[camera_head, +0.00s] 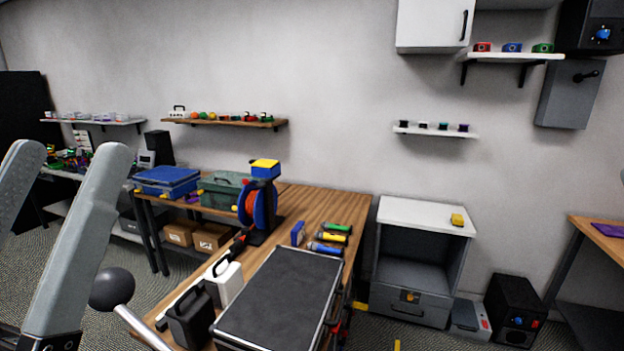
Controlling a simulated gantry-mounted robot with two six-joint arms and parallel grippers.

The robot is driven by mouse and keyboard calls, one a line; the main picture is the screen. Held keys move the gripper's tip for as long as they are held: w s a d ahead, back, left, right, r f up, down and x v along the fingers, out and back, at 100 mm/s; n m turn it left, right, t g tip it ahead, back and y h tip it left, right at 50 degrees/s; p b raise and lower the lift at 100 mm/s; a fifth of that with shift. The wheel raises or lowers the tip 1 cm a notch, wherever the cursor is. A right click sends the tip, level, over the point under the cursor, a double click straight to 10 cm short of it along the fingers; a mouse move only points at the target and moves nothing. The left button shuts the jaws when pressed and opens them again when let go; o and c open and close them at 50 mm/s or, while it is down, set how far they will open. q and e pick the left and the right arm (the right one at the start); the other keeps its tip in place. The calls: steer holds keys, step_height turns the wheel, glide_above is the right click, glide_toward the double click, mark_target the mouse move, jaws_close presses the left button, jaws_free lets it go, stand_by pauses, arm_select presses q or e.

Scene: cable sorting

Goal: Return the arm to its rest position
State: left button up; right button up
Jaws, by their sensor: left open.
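My left gripper (68,153) is large and close to the camera at the left edge of the head view. Its two grey fingers point up and stand apart, with nothing held between them. It is in front of the left part of the room, and the wooden workbench (318,206) is to its right. The rest of my left arm is mostly outside the picture. My right gripper is not in view.
A blue case (166,180), a green case (222,190) and a cable reel (258,205) stand on the workbench. A black-topped case (280,295) lies near its front. A dark ball on a rod (112,289) is close beside my left gripper. Open floor shows at right.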

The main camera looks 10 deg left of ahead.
arm_select(q)
step_height(320, 180, up, 34)
steer(key=r+p, duration=0.1)
steer(key=p, duration=3)
step_height(320, 180, down, 14)
steer(key=b, duration=1.4)
steer(key=shift+w+a+f, duration=0.15)
steer(key=shift+a+f, duration=0.05)
steer(key=shift+f, duration=0.05)
